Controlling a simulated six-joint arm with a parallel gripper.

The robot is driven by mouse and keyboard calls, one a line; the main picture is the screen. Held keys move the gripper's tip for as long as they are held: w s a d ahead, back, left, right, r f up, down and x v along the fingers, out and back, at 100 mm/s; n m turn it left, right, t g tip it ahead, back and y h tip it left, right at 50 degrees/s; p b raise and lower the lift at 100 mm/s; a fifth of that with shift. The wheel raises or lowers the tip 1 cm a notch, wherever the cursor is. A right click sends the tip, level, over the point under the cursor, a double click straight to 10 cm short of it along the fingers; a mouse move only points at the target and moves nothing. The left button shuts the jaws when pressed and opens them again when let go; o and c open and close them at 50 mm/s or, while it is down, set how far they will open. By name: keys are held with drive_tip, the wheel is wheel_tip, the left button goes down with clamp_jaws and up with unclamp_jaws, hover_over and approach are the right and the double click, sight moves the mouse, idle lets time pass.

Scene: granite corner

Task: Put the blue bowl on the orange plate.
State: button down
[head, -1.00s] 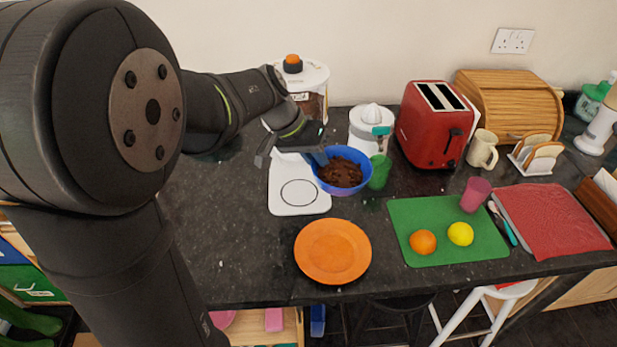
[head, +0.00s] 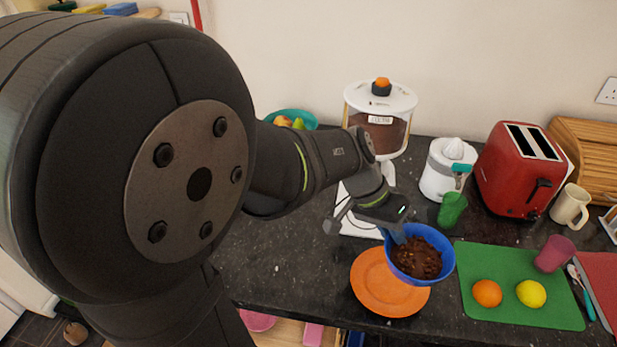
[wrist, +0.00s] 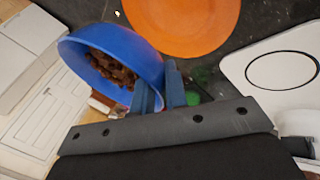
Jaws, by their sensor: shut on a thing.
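The blue bowl (head: 447,262) holds brown, crumbly contents and hangs in the air above the counter. My gripper (head: 396,236) is shut on the bowl's left rim. In the wrist view my gripper (wrist: 160,95) has its blue fingers closed on the wall of the bowl (wrist: 140,58). The orange plate (head: 368,285) lies flat on the counter near its front edge. In the head view the bowl covers the plate's right part. In the wrist view the plate (wrist: 190,22) shows apart from the bowl, whole underside contact hidden.
A green mat (head: 500,316) with an orange (head: 487,293) and a lemon (head: 531,293) lies right of the plate. A green cup (head: 452,209), white juicer (head: 446,172) and red toaster (head: 519,172) stand behind. The counter left of the plate is clear.

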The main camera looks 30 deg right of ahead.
drive_tip(key=w+f, duration=0.2)
drive_tip(key=w, duration=0.1)
drive_tip(key=w+f, duration=0.1)
drive_tip(key=w, duration=0.1)
drive_tip(key=shift+d, duration=0.3)
drive_tip(key=shift+f, duration=2)
drive_tip(key=shift+f, duration=0.15)
drive_tip(key=c, duration=1.4)
unclamp_jaws()
drive_tip(key=shift+c, duration=0.2)
drive_tip(key=shift+w+r, duration=0.15)
drive_tip(key=shift+r, duration=0.25)
drive_tip(key=v, duration=1.1)
drive_tip(key=shift+a+r, duration=0.15)
drive_tip(key=shift+r, duration=0.05)
drive_tip(key=shift+f, duration=0.1)
